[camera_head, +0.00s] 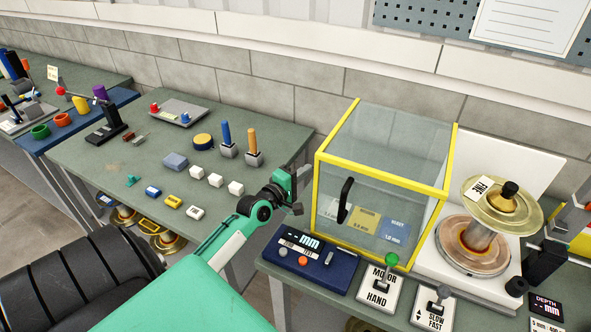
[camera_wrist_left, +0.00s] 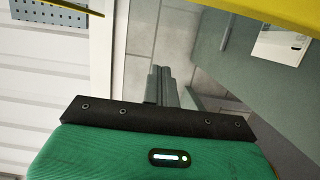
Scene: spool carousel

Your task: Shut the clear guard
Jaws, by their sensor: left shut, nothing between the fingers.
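The clear guard (camera_head: 383,108) is a see-through box with a yellow frame and a black handle (camera_head: 345,200) on its front face. It stands left of the spool (camera_head: 480,240), which is uncovered. Cards show through the guard's panels. My left gripper (camera_head: 301,192) is just left of the guard's left yellow edge, with its fingers shut and empty; I cannot tell whether it touches the frame. In the left wrist view the shut fingertips (camera_wrist_left: 160,84) point away, and a yellow bar (camera_wrist_left: 270,14), likely the guard's frame, crosses the upper right. My right gripper is not seen.
A blue "mm" box (camera_head: 310,258) and a green-knobbed MOTOR/HAND lever (camera_head: 380,290) stand in front of the guard. A SLOW/FAST switch (camera_head: 433,305) is beside them. The green table (camera_head: 90,160) at left holds small blocks and tools. A wall runs behind.

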